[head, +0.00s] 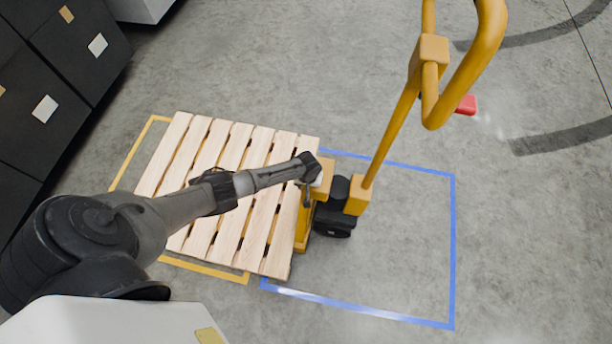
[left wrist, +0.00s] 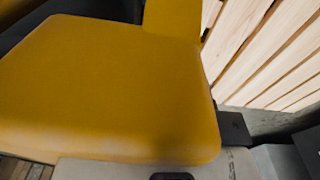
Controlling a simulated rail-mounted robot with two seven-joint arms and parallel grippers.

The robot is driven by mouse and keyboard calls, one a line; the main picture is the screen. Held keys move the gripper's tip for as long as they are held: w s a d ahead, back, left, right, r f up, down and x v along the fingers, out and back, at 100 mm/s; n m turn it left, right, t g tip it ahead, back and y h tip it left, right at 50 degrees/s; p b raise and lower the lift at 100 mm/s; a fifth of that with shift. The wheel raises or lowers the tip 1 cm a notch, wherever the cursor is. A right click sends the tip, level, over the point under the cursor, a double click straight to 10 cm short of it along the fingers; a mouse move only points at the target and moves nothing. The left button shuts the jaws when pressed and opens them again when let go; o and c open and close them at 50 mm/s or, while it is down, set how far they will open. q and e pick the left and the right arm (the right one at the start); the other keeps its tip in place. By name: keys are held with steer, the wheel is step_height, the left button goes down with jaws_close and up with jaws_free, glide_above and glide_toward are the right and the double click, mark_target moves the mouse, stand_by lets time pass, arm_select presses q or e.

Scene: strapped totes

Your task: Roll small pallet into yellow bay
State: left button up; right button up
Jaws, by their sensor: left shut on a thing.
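The small pallet (head: 225,190) is light wood with slats. It lies mostly inside the yellow floor outline (head: 205,270), and its right end appears to overlap the left side of the blue outline. The yellow pallet jack (head: 359,195) stands at the pallet's right end, inside the blue outline; its forks are hidden beneath the pallet. My left gripper (head: 314,177) is shut on the jack's yellow body beside the pallet. In the left wrist view the yellow body (left wrist: 110,85) fills the left, with pallet slats (left wrist: 265,55) at upper right. My right gripper is not visible.
The blue floor outline (head: 453,250) has bare concrete on its right side. Black totes (head: 60,90) with white labels are stacked at upper left. The jack's tall yellow handle (head: 470,70) rises at upper right, with a red part beside it. Dark curved marks cross the floor there.

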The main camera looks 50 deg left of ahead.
arm_select(q)
steer(key=o, duration=0.9)
steer(key=shift+s+a, duration=0.2)
steer(key=shift+a, duration=0.25)
steer(key=o, duration=0.4)
steer(key=shift+s+a+f, duration=0.1)
steer(key=shift+s+a, duration=0.5)
steer(key=shift+a, duration=0.1)
steer(key=shift+c, duration=0.2)
steer(key=shift+s+a, duration=0.1)
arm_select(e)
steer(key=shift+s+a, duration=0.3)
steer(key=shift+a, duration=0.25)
arm_select(q)
steer(key=shift+s+a, duration=0.1)
steer(key=shift+a, duration=0.1)
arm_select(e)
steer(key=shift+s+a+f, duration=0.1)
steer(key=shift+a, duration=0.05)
arm_select(q)
steer(key=shift+d, duration=0.1)
step_height(320, 180, up, 14)
steer(key=p, duration=0.8)
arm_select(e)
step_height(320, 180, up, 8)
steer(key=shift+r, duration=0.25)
arm_select(q)
steer(key=shift+f, duration=0.1)
